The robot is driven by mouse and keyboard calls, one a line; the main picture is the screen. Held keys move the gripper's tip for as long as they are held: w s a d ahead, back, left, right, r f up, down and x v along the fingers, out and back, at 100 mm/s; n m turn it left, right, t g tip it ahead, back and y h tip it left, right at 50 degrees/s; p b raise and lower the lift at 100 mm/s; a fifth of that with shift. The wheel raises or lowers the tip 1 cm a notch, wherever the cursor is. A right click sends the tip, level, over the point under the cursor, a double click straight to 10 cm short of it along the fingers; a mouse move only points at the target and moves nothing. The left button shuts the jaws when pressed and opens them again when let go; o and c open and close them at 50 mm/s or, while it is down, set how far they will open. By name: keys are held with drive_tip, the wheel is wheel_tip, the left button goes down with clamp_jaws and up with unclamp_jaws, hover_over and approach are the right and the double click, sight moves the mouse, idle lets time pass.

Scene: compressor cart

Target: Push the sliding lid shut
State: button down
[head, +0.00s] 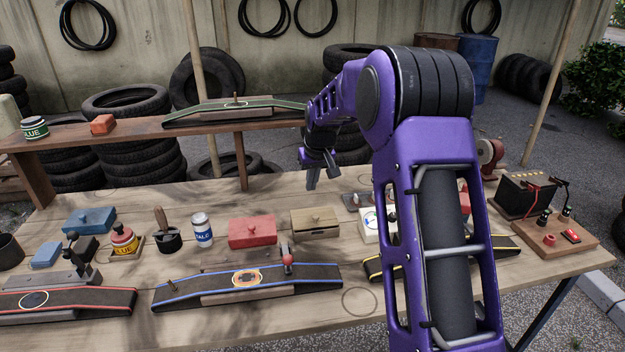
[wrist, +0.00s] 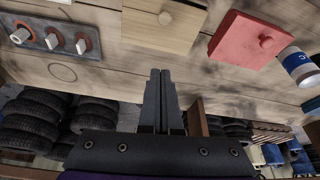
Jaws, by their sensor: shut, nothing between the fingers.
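Three boxes with knobbed lids stand on the bench: a blue box (head: 90,221), a red box (head: 252,233) and a wooden box (head: 315,222). The red box (wrist: 252,45) and the wooden box (wrist: 165,22) also show in the wrist view. I cannot tell which lid slides or how far any is open. My gripper (head: 312,180) is shut and empty, pointing down above the bench, behind the wooden box. In the wrist view its fingertips (wrist: 160,76) lie close together, apart from the wooden box in the picture.
A switch panel (wrist: 52,38) lies beside the wooden box. A white and blue talc can (head: 202,230) stands left of the red box. Belted ramps (head: 248,283) line the front. A raised shelf (head: 150,134) runs behind. My arm hides part of the bench's right side.

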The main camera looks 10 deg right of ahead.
hover_over(311, 213)
drive_tip(key=w, duration=0.1)
drive_tip(key=f, duration=0.5)
drive_tip(key=shift+w+a+f+b, duration=0.1)
drive_tip(key=shift+a+f+b, duration=0.1)
drive_tip(key=shift+f+b, duration=0.15)
drive_tip(key=s, duration=0.3)
drive_tip(key=shift+d+f, duration=0.1)
drive_tip(key=shift+d, duration=0.2)
drive_tip(key=shift+s+f, duration=0.1)
drive_tip(key=shift+s, duration=0.35)
